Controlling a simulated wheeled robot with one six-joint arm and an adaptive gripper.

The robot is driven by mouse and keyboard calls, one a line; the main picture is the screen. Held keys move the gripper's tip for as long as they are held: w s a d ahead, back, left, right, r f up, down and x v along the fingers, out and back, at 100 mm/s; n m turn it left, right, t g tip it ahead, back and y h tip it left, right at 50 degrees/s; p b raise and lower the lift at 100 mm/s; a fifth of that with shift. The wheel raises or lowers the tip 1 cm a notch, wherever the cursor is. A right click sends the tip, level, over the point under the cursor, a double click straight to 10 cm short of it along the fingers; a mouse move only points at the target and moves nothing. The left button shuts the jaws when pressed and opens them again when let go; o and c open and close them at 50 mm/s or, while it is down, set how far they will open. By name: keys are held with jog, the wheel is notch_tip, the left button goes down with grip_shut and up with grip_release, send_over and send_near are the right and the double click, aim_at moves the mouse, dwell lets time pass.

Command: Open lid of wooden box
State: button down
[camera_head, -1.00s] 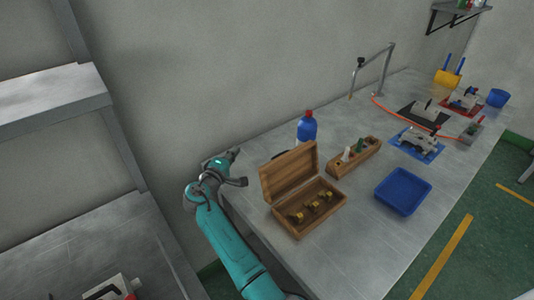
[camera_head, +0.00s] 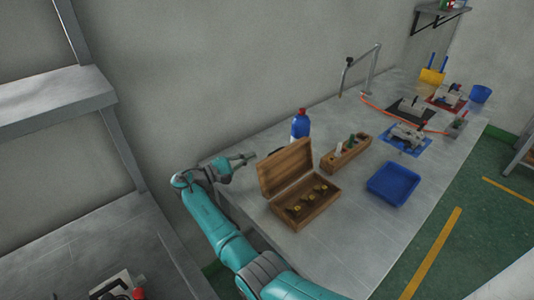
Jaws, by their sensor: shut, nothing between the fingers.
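The wooden box (camera_head: 306,212) stands on the near left part of the metal table. Its lid (camera_head: 286,168) is raised and stands open, tilted back on the far left side of the box. Several small yellowish pieces (camera_head: 310,199) lie inside the open box. My gripper (camera_head: 250,157) is to the left of and behind the raised lid, above the table's back left part. It is apart from the lid and shut, with nothing held. The fingertips are small in this view.
A blue bottle (camera_head: 300,124) stands behind the box. A wooden holder (camera_head: 346,153) and a blue tray (camera_head: 393,183) are to the right. A metal tap (camera_head: 368,70) and several small machines are farther along. The front table surface (camera_head: 330,255) is clear.

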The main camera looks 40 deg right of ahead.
jog(key=x, duration=0.5)
jog(key=shift+s+r, duration=0.45)
jog(key=shift+s, duration=0.45)
jog(key=shift+s+r, duration=0.4)
jog(key=shift+s, duration=0.45)
jog(key=shift+s+r+m+y, duration=0.4)
jog(key=shift+s+r+m, duration=0.6)
jog(key=shift+m, duration=0.3)
jog(key=shift+w, duration=0.1)
jog(key=shift+a, duration=0.15)
jog(key=w+a, duration=0.1)
jog(key=a, duration=0.6)
jog(key=shift+w+f, duration=0.2)
